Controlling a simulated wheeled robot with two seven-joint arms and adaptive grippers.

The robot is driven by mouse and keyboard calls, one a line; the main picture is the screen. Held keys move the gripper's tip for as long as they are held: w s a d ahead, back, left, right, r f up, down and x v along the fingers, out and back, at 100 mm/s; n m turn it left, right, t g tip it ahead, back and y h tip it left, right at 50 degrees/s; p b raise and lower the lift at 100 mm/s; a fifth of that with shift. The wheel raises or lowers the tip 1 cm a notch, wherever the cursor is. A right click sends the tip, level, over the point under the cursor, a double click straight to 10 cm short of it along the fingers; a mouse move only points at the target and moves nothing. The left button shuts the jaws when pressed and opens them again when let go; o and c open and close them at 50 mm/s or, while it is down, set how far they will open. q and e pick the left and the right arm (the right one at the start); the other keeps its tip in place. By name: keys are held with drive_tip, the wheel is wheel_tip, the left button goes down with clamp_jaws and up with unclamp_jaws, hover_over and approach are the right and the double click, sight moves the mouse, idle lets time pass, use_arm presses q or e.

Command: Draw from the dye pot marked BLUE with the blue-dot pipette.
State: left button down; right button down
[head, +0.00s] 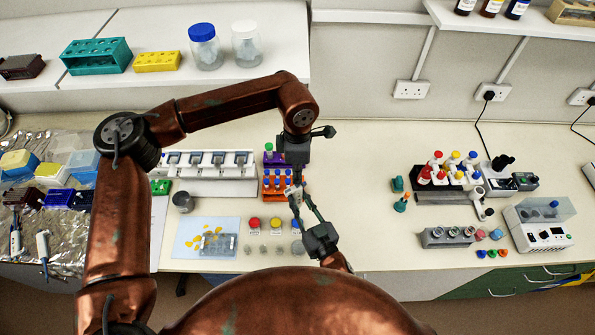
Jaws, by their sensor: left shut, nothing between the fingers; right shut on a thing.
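Three dye pots stand in a row at the front middle: a red-topped pot (254,223), a yellow-topped pot (275,224) and a blue-topped pot (296,223), partly covered by my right gripper. My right gripper (300,198) reaches up and left from the front edge. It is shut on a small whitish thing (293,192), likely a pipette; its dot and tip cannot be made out. My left gripper (296,178) hangs down just above that thing, shut and empty. Whether the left fingers touch it cannot be told.
Behind stand a white rack (210,168) and an orange tube rack (277,184). Left of the pots lies a pale mat (185,243) with yellow bits. Pipettes (43,247) lie on foil at far left. The bench (355,190) right of my grippers is clear; instruments stand beyond.

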sight(299, 190)
use_arm(q)
drive_tip(key=shift+f, duration=1.15)
use_arm(e)
drive_tip(key=shift+r, duration=0.1)
idle(0.5)
use_arm(q)
drive_tip(key=shift+r, duration=0.95)
idle(0.8)
drive_tip(key=shift+r, duration=2.95)
drive_tip(key=shift+r, duration=0.1)
